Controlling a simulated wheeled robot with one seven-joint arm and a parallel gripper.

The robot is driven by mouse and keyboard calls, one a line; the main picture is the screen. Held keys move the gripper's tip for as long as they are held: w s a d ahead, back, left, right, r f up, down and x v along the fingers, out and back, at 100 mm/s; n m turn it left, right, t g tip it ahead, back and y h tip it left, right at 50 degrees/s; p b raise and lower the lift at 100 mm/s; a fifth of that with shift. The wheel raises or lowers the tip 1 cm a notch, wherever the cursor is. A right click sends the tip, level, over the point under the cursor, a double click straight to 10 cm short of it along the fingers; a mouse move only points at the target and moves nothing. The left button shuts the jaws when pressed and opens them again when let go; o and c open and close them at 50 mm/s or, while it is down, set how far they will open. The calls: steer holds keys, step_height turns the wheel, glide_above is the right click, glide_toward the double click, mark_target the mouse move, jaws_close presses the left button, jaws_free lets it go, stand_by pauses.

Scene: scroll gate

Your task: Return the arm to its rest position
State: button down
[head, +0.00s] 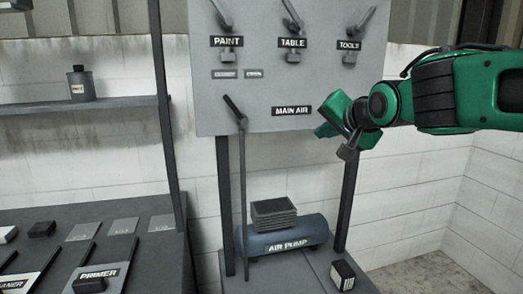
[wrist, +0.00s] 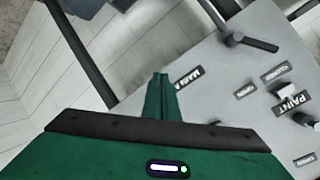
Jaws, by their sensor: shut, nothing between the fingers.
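My green arm reaches in from the right in the head view. My gripper (head: 339,125) is in front of the lower right of the grey panel (head: 262,85), right of the MAIN AIR label (head: 291,111). In the wrist view my gripper (wrist: 160,82) shows its green fingers together, with nothing between them. The panel (wrist: 225,80) appears tilted behind it there. The main air lever (head: 234,110) slants at the panel's lower left, apart from my gripper; a dark lever also shows in the wrist view (wrist: 248,41).
Levers labelled PAINT (head: 227,41), TABLE (head: 292,43) and TOOLS (head: 348,45) line the panel top. A blue air pump (head: 290,236) sits below between dark posts. A workbench (head: 165,225) with cards and a shelf (head: 85,112) with a bottle stand left. The right wall side looks clear.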

steer(key=s+d+f+g+h, duration=0.25)
steer(key=s+d+f, duration=0.35)
steer(key=d+f, duration=0.3)
steer(key=s+d+f+g+h, duration=0.2)
steer(key=s+d+f+g, duration=0.2)
steer(key=s+d+f, duration=0.45)
steer(key=s+d+f+g+y, duration=0.1)
steer(key=s+d+f+g, duration=0.2)
steer(key=s, duration=0.7)
steer(key=s+d+f+g, duration=0.3)
steer(key=s+d+f, duration=0.1)
steer(key=s, duration=0.7)
steer(key=shift+s+d+f+y, duration=0.25)
steer(key=shift+s+f+y, duration=0.1)
steer(key=shift+f, duration=0.5)
steer(key=shift+w, duration=0.1)
steer(key=shift+w+f, duration=0.25)
steer(key=shift+w, duration=0.35)
